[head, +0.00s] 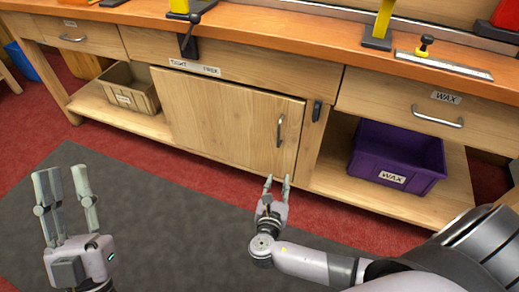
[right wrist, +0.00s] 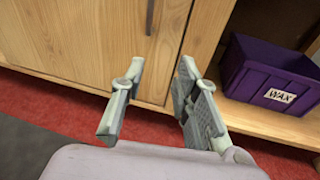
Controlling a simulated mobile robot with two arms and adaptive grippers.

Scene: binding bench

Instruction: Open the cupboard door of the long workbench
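The cupboard door (head: 220,115) of the long workbench is a pale wooden panel and looks shut. Its dark vertical handle (head: 280,130) is near the door's right edge. The handle's lower end shows at the top of the right wrist view (right wrist: 150,16). My right gripper (head: 277,181) is just below the handle in the picture, in front of the door's lower right part. Its fingers (right wrist: 158,95) are apart with nothing between them, and it does not touch the handle. My left gripper (head: 66,190) is at the lower left, open and empty, away from the bench.
A purple WAX bin (head: 398,160) stands on the open shelf right of the door. A tan bin (head: 128,88) is on the left shelf. A WAX drawer (head: 420,105) is above the purple bin. A grey mat (head: 170,215) lies on the red floor before the door.

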